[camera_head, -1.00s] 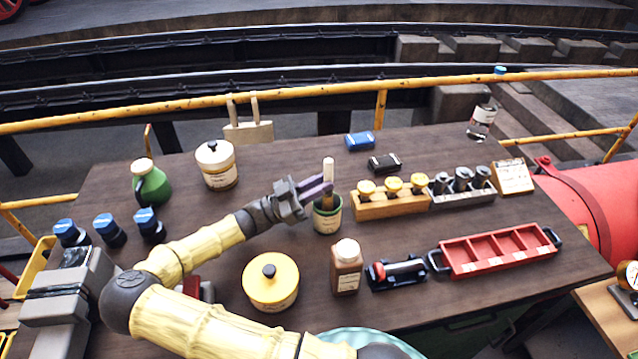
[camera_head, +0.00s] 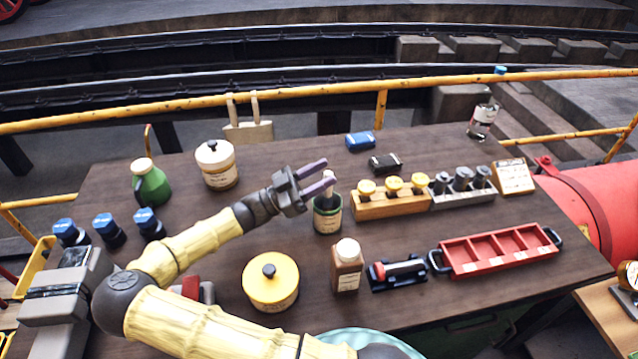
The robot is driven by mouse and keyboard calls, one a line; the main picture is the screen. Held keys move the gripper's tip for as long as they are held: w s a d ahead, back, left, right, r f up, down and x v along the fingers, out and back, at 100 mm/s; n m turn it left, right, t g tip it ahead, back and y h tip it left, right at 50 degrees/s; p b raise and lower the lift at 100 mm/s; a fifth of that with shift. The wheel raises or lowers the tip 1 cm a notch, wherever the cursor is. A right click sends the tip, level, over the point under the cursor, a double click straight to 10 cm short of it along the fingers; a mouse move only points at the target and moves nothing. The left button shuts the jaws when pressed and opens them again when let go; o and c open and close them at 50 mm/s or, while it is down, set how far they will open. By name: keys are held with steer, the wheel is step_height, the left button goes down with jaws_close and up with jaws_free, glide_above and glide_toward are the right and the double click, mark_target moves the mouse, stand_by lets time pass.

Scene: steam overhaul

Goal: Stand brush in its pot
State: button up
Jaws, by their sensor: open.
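The pot (camera_head: 327,219) is a small green container with a pale label, standing near the middle of the table. The brush (camera_head: 328,186) stands upright in it, its pale end up above the rim; its lower part is hidden inside the pot. My gripper (camera_head: 325,173) is open, with its two purple fingers spread around or just beside the brush's top, above the pot. I cannot tell whether a finger touches the brush.
A wooden block with yellow-topped items (camera_head: 392,203) stands right of the pot. A red tray (camera_head: 497,250) lies at right. The table behind the pot is mostly clear.

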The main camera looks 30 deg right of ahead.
step_height(320, 180, up, 7)
steer(key=shift+r+b, duration=0.15)
steer(key=shift+b, duration=0.2)
steer(key=shift+r, duration=0.1)
stand_by(1.1)
